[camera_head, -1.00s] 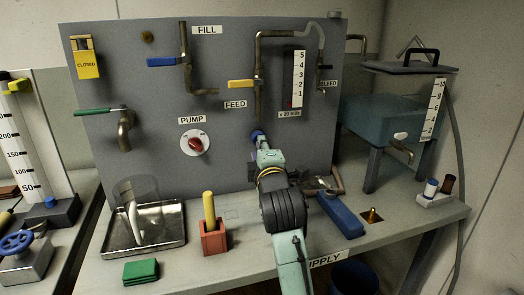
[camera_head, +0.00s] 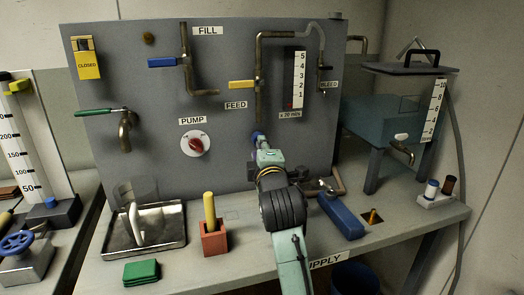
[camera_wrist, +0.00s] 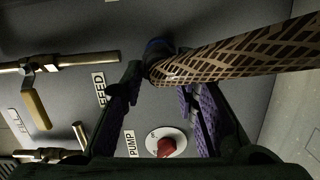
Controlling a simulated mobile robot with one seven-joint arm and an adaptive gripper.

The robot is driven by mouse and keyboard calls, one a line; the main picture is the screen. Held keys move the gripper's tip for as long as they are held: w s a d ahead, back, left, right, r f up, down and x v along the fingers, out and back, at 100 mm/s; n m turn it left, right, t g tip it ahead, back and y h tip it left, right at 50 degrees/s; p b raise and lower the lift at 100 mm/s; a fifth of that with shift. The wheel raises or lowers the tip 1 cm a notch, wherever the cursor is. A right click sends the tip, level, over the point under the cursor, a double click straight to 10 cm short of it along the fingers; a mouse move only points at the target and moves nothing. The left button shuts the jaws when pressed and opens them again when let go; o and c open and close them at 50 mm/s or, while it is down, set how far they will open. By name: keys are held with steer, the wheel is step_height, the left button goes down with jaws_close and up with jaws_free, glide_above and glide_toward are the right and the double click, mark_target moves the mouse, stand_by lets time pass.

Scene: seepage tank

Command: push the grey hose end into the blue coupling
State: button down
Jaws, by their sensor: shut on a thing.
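The blue coupling (camera_head: 257,137) sticks out from the grey panel below the FEED sign, just beyond my gripper. In the wrist view it shows as a dark blue ring (camera_wrist: 156,46), partly hidden by the hose. The hose (camera_wrist: 240,60), brownish with a dark mesh pattern, comes in from the right, and its end lies at the coupling. I cannot tell whether the end is inside or only against it. My gripper (camera_wrist: 160,82) is shut on the hose near its end. In the head view my gripper (camera_head: 264,152) hides the hose end.
A red pump knob (camera_head: 194,145) and a yellow-handled FEED valve (camera_head: 242,85) are on the panel. A red block with a yellow peg (camera_head: 210,230) stands left of my arm. A long blue block (camera_head: 340,215) lies to the right. A metal tray (camera_head: 180,240) sits further left.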

steer(key=shift+w+a, duration=0.15)
steer(key=shift+w, duration=0.35)
stand_by(1.9)
steer(key=c, duration=1.2)
jaws_free()
steer(key=shift+s, duration=0.1)
steer(key=shift+s+d+b, duration=0.1)
steer(key=shift+s+d, duration=0.05)
steer(key=shift+s, duration=0.8)
steer(key=shift+s+d+b, duration=0.1)
steer(key=shift+s+d, duration=0.1)
steer(key=shift+s, duration=0.75)
steer(key=shift+s+d+b, duration=0.1)
steer(key=shift+s+d, duration=0.05)
steer(key=shift+s, duration=0.8)
